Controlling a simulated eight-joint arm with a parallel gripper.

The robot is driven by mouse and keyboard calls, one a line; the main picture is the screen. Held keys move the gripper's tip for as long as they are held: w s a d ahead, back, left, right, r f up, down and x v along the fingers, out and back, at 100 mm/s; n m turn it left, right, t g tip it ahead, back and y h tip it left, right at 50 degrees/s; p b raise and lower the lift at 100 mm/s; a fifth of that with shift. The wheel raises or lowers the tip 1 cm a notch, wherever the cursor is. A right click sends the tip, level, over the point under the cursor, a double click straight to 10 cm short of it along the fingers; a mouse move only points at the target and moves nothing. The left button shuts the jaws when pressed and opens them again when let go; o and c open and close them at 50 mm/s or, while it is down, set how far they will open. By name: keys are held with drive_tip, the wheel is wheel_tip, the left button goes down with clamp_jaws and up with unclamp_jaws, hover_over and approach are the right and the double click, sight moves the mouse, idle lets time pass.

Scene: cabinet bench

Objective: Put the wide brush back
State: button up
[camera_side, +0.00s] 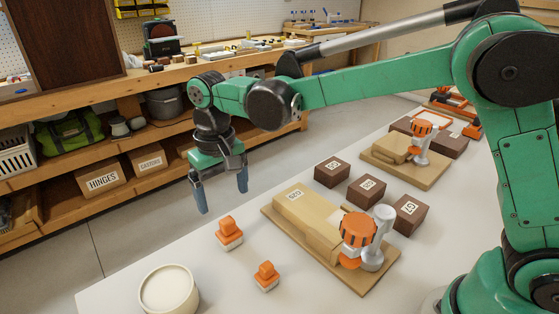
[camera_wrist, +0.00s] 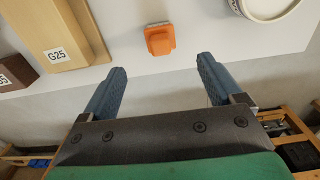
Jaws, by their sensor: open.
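Two orange-handled blocks with pale bases, which look like brushes, stand on the light bench top in the side view. The larger one (camera_side: 229,233) is close to the bench's far edge, and the smaller one (camera_side: 267,276) is nearer the camera. I cannot tell for certain which is the wide brush. One orange block (camera_wrist: 160,40) shows in the wrist view, ahead of and between my fingertips. My gripper (camera_side: 223,200) is open and empty, pointing down, in the air by the bench's far edge. Both fingers also show apart in the wrist view (camera_wrist: 162,65).
A round cream container (camera_side: 168,290) stands at the front left of the bench. A wooden board (camera_side: 335,272) carries a long G25 block and an orange-knobbed clamp. Several brown labelled blocks (camera_side: 367,190) and a second clamp board (camera_side: 405,168) stand behind it.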

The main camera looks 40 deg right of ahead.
wheel_tip(320, 180, up, 2)
drive_tip(key=shift+d+r, duration=0.15)
drive_tip(key=shift+r, duration=0.15)
drive_tip(key=s+d+t, duration=0.7)
drive_tip(key=s+d, duration=0.4)
drive_tip(key=d, duration=0.2)
drive_tip(key=shift+s+r, duration=0.3)
